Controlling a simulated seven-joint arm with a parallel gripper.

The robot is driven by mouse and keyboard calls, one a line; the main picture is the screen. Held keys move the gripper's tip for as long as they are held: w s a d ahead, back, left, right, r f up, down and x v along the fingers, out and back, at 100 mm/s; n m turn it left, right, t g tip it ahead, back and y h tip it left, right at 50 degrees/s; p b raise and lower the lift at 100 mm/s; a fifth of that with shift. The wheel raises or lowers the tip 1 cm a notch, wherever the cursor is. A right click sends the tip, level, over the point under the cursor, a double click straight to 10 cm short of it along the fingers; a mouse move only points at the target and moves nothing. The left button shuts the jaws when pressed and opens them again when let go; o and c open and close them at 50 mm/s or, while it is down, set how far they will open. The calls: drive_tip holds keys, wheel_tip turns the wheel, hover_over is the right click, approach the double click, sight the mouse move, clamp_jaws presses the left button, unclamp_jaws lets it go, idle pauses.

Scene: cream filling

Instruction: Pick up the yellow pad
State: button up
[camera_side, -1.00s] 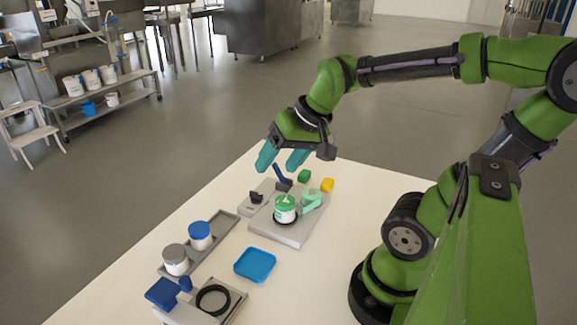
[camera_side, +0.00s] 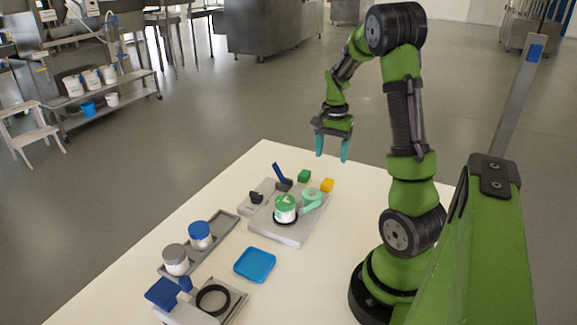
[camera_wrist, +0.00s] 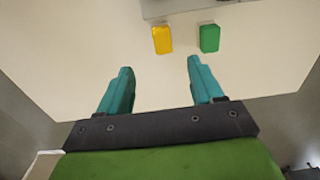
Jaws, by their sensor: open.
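The yellow pad (camera_side: 327,185) is a small block lying on the white table near its far edge, to the right of the green pad (camera_side: 304,176). In the wrist view the yellow pad (camera_wrist: 162,39) lies ahead of my fingertips, with the green pad (camera_wrist: 209,38) to its right. My gripper (camera_side: 332,157) has teal fingers that point down, above and a little beyond the yellow pad in the side view. My gripper (camera_wrist: 161,65) is open, with nothing between its fingers.
A grey station (camera_side: 290,232) holds a green-lidded jar (camera_side: 285,207) and a mint-green part (camera_side: 311,199). A blue-handled tool (camera_side: 282,178) stands beside the green pad. A blue tray (camera_side: 255,264) and a grey rack (camera_side: 224,223) with two jars lie nearer.

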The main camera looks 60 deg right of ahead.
sight(328, 181)
drive_tip(key=f, duration=1.1)
drive_tip(key=shift+w+a, duration=0.1)
drive_tip(key=shift+w, duration=0.1)
drive_tip(key=shift+r, duration=0.1)
drive_tip(key=shift+c, duration=0.2)
drive_tip(key=c, duration=1.1)
drive_tip(key=shift+o, duration=0.2)
drive_tip(key=shift+r, duration=0.1)
drive_tip(key=shift+r, duration=0.55)
wheel_tip(328, 181, up, 3)
drive_tip(key=shift+f, duration=0.15)
drive_tip(key=s+a, duration=0.3)
drive_tip(key=a, duration=0.1)
drive_tip(key=s+a, duration=0.4)
drive_tip(key=s+a+r, duration=0.1)
drive_tip(key=s+a, duration=0.2)
drive_tip(key=a, duration=0.1)
drive_tip(key=shift+s+a, duration=0.1)
drive_tip(key=shift+s, duration=0.15)
